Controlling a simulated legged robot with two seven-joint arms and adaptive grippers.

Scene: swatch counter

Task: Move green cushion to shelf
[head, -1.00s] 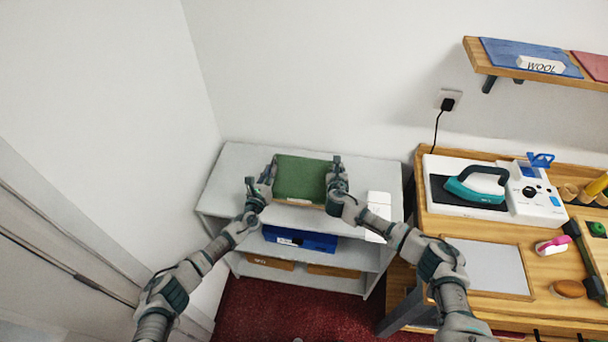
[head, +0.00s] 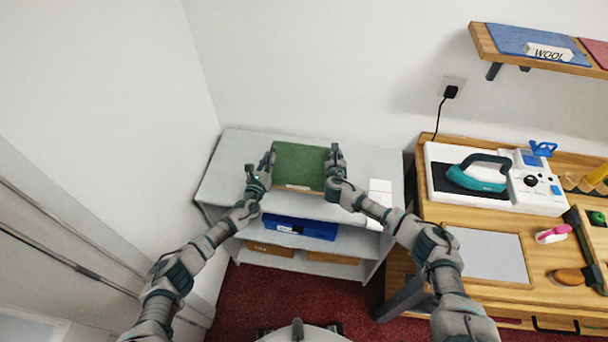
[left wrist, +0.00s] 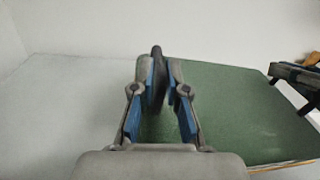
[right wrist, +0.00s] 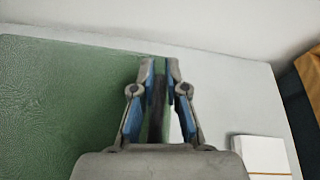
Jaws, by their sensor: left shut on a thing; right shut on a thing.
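The green cushion (head: 299,165), a flat green block with a light brown front edge, is between my two grippers at the top of the grey shelf unit (head: 224,172). I cannot tell whether it rests on the top or hangs just above it. My left gripper (head: 269,160) is shut on its left side, with a dark strip between the fingers (left wrist: 158,75). My right gripper (head: 334,158) is shut on its right side, also around a dark strip (right wrist: 158,80). The cushion's green face also shows in the left wrist view (left wrist: 240,110) and the right wrist view (right wrist: 60,110).
A white box (head: 379,191) sits on the unit's right end. Below are a blue box (head: 300,228) and brown boxes (head: 333,258). A wooden workbench (head: 480,217) with an iron (head: 478,174) stands at the right. The unit's top is bare at left.

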